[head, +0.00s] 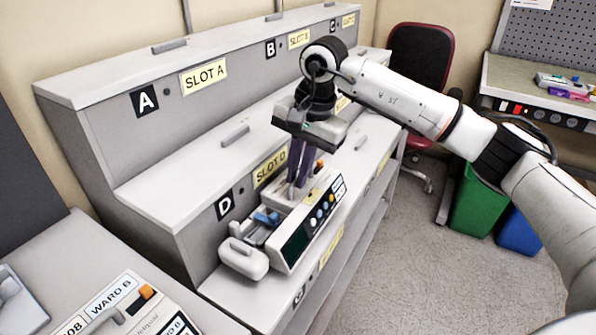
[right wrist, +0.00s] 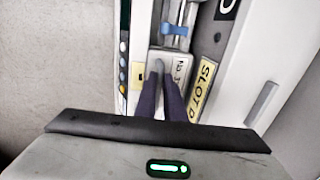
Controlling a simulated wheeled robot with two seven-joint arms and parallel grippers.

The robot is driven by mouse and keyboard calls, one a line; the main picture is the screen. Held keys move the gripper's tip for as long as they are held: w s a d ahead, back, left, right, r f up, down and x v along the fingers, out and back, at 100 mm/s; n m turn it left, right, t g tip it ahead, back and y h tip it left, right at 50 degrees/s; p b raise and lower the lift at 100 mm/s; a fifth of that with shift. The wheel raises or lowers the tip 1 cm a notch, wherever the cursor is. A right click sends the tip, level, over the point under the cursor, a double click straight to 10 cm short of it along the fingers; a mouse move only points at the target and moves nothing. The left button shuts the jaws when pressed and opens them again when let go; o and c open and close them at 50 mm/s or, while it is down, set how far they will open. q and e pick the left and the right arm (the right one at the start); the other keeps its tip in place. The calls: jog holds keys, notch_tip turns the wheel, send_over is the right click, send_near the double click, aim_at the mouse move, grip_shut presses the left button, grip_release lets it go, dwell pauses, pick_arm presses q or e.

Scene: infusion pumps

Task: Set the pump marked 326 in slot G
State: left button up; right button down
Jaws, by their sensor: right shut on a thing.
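My right gripper (head: 298,184) is shut on the handle of a grey pump (head: 299,241). The pump has a dark screen, coloured buttons and a blue clip. It is over the lowest step of the rack, in front of the SLOT D plate (head: 271,166); I cannot tell whether it touches the step. The right wrist view shows the gripper (right wrist: 160,75) and part of the pump (right wrist: 183,65); its label is only partly readable, so I cannot confirm 326. The black G plate (head: 299,296) and a yellow plate (head: 331,247) are on the lowest step's front. My left gripper is out of view.
Another pump (head: 130,308), marked WARD B, lies on the grey table at lower left. Higher rack steps carry SLOT A (head: 204,77) and SLOT B (head: 299,38) plates. A chair (head: 420,62) and green bin (head: 478,203) stand beyond. Floor to the right is open.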

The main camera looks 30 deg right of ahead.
jog(key=shift+r, duration=0.25)
dwell(0.3)
jog(key=shift+f, duration=0.15)
jog(key=shift+f+b, duration=0.8)
jog(key=shift+f, duration=0.55)
dwell(1.5)
jog(key=c, duration=1.8)
grip_release()
jog(key=shift+s, duration=0.1)
jog(key=shift+o, duration=0.2)
jog(key=shift+s+f, duration=0.1)
jog(key=shift+f, duration=0.1)
notch_tip(320, 180, up, 10)
jog(key=s, duration=0.1)
jog(key=shift+s+d+r, duration=0.25)
jog(key=shift+s+d, duration=0.05)
jog(key=shift+d, duration=0.15)
